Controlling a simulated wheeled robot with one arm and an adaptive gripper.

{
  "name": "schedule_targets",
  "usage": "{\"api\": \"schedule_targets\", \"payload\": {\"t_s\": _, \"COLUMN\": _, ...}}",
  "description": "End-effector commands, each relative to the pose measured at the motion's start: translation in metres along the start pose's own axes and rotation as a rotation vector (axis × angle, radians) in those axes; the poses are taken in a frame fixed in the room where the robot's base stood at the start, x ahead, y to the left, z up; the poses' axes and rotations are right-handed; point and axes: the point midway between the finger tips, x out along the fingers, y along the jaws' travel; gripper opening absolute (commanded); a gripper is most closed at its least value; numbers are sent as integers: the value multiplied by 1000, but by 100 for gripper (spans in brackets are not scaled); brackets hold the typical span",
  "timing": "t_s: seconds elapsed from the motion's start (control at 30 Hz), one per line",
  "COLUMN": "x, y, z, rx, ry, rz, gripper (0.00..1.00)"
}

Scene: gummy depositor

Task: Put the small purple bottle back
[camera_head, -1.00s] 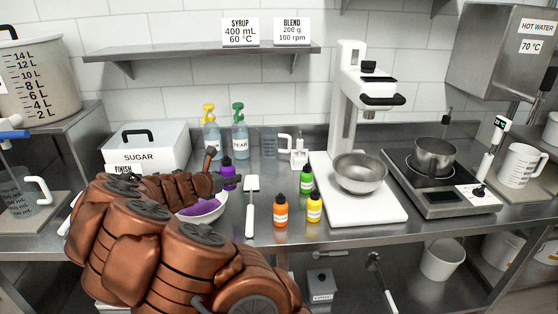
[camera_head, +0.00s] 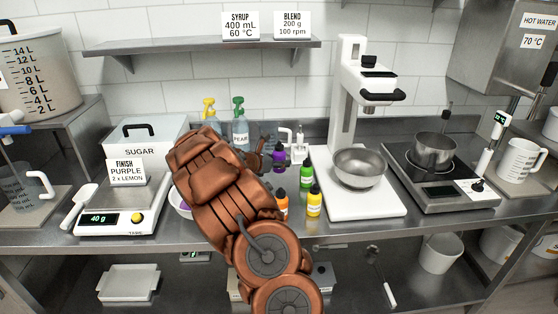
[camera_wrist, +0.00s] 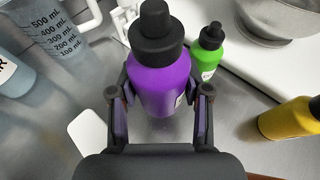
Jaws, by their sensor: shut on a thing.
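The small purple bottle (camera_wrist: 160,78) with a black cap is upright between my gripper's fingers (camera_wrist: 160,100) in the wrist view, and they are shut on it. In the head view the purple bottle (camera_head: 279,158) shows at the end of my arm, left of the green bottle (camera_head: 306,172). My gripper (camera_head: 266,157) is mostly hidden behind my arm there. Whether the bottle's base touches the counter I cannot tell. The orange bottle (camera_head: 282,203) and yellow bottle (camera_head: 314,201) stand in front of the green one.
The white mixer (camera_head: 352,130) with its steel bowl (camera_head: 359,168) stands just right of the bottles. A measuring jug (camera_wrist: 52,35) is at the upper left in the wrist view. My arm covers most of the white bowl (camera_head: 176,202). A scale (camera_head: 108,220) reads 40 g.

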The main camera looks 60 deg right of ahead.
Motion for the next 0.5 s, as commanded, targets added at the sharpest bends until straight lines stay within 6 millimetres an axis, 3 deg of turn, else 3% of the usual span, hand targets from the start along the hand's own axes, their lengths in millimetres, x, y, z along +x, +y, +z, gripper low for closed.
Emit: {"api": "schedule_targets", "payload": {"t_s": 0.5, "x": 18, "y": 0, "z": -46, "rx": -1, "ry": 0, "rz": 0, "gripper": 6}}
